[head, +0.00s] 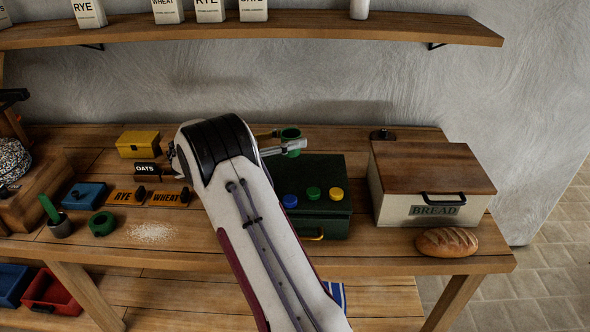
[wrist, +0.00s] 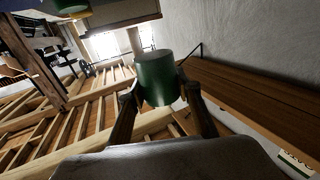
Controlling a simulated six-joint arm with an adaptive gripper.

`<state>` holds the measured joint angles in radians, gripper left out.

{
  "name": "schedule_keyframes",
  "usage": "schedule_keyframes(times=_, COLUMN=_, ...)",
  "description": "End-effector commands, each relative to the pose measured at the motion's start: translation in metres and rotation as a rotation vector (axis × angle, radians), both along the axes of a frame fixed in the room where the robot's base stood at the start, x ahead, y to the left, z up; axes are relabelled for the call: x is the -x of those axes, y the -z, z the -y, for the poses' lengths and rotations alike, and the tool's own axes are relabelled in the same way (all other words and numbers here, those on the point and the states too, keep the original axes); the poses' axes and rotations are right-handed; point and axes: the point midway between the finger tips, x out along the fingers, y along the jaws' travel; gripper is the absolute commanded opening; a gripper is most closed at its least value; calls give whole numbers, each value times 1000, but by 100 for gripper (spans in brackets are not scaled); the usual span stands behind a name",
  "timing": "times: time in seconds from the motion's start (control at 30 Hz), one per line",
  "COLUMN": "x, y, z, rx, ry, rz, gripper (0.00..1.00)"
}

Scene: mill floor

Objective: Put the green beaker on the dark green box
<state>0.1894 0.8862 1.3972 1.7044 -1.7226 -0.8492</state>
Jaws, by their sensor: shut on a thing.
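The green beaker (head: 291,135) is between the fingers of my gripper (head: 284,144), at the back edge of the dark green box (head: 324,172) in the head view. In the wrist view the beaker (wrist: 156,82) sits between both fingertips (wrist: 160,93), gripped from its sides. I cannot tell whether there is a gap between the beaker and the box. The box stands on the bench, with blue, green and yellow round knobs along its front. My arm hides the box's left side.
A bread bin (head: 425,185) stands close to the box's right, with a loaf (head: 447,242) before it. A yellow box (head: 138,144), a blue box (head: 84,196) and RYE and WHEAT signs (head: 150,197) lie left. A shelf (head: 300,30) with packets runs above.

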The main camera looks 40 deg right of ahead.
Motion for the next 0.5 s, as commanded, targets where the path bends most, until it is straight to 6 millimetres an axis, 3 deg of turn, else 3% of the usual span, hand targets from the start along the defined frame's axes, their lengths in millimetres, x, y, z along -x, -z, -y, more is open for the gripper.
schedule_keyframes(times=0.3, x=0, y=41, z=0, rx=1, ry=0, rz=-1, gripper=9)
schedule_keyframes(times=0.5, x=0, y=49, z=0, rx=0, ry=0, rz=1, gripper=9)
